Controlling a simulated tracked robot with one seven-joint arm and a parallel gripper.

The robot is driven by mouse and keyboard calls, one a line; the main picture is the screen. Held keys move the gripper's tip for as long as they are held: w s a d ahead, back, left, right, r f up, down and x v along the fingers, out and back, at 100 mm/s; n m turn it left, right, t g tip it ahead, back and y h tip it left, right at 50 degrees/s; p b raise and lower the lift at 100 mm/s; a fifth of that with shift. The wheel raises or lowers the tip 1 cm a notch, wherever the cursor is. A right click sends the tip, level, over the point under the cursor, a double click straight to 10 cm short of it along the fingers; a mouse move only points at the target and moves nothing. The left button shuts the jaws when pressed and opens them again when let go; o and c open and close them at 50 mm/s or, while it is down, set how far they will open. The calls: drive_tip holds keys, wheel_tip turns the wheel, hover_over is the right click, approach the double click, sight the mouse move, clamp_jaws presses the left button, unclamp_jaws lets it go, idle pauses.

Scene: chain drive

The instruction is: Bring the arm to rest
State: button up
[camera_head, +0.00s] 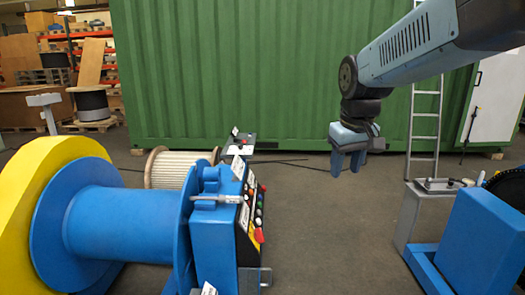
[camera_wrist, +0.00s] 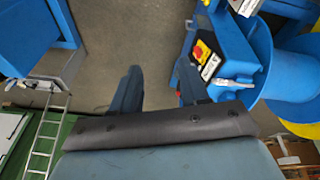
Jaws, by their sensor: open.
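My arm (camera_head: 410,45) reaches in from the upper right of the head view. My gripper (camera_head: 346,168) hangs from it, fingers pointing down, in front of the green container wall. It is open and I see nothing between its fingers. In the wrist view the two fingers of my gripper (camera_wrist: 155,85) stand apart with bare floor between them. The gripper is in the air, apart from the machines on both sides.
A blue machine with a control panel (camera_head: 250,205) and a large blue drum (camera_head: 115,225) stands at left. A blue frame (camera_head: 480,240) stands at right. A ladder (camera_head: 425,120) leans by the green container (camera_head: 230,70). The floor between the machines (camera_head: 330,235) is clear.

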drive_tip(key=s+d+f+m+t, duration=0.1)
drive_tip(key=s+d+m+t, duration=0.1)
drive_tip(key=s, duration=1.2)
drive_tip(key=shift+s+d+f+m+t, duration=0.15)
drive_tip(key=shift+d+m+t, duration=0.15)
drive_tip(key=shift+d+m, duration=0.6)
drive_tip(key=shift+d+n, duration=0.25)
drive_tip(key=shift+n, duration=0.05)
